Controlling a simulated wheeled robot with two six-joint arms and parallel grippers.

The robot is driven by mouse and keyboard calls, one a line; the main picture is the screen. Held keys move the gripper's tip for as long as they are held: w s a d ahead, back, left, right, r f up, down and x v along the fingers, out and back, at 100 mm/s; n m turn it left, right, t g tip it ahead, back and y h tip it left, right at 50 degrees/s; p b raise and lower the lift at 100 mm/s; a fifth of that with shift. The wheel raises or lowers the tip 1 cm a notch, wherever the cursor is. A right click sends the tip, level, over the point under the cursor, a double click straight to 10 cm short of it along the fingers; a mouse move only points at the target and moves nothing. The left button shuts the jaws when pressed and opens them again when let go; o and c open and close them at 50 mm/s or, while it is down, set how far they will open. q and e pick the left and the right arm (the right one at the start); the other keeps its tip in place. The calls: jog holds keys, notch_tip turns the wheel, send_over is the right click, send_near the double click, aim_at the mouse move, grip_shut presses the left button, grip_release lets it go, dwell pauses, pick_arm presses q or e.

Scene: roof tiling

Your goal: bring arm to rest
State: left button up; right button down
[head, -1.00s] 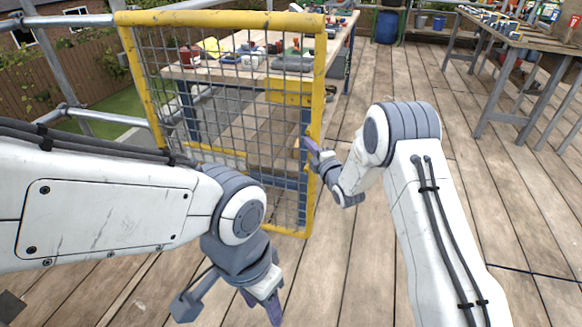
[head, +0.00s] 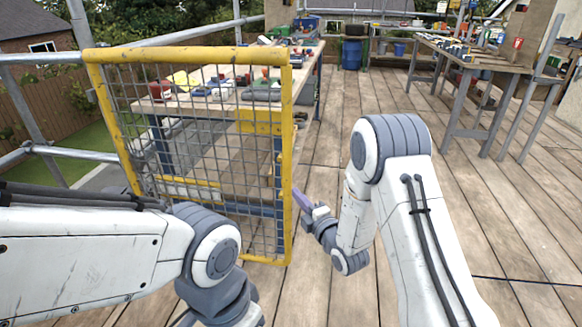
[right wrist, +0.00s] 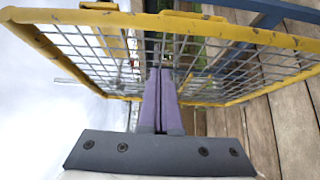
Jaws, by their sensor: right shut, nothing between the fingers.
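My right arm comes in from the right in the head view. Its gripper (head: 301,198) is beside the free right edge of the yellow-framed mesh gate (head: 286,150), in front of the planked floor. In the right wrist view the two purple fingers (right wrist: 158,100) lie together with nothing between them, and the gate's yellow frame (right wrist: 200,28) and mesh spread beyond them. I cannot tell whether the fingers touch the gate. My left arm crosses the lower left of the head view; its gripper is cut off by the bottom edge.
A workbench (head: 215,98) with several tools and parts stands behind the gate. Another bench (head: 480,60) stands at the far right, and a blue barrel (head: 351,54) at the back. Grey scaffold rails (head: 60,152) run along the left. The plank floor in the middle is open.

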jog(key=s+a+r+m+g+h, duration=0.2)
jog(key=s+a+m+g+h, duration=0.1)
jog(key=s+a+m+g, duration=0.6)
jog(key=s+d+r+m+g+h, duration=0.1)
jog(key=s+d+m+g, duration=0.15)
jog(key=s, duration=0.75)
jog(key=s+d+r+m+g+h, duration=0.1)
jog(key=s+d+r+m+g, duration=0.15)
jog(key=s, duration=0.75)
jog(key=s+d+m+g+h, duration=0.1)
jog(key=s+d+g, duration=0.15)
jog(key=s, duration=0.75)
notch_tip(320, 180, up, 25)
jog(key=p, duration=2.5)
jog(key=shift+w+a+p, duration=0.15)
jog(key=shift+a+p, duration=0.2)
jog(key=shift+a, duration=0.1)
jog(key=shift+d, duration=0.1)
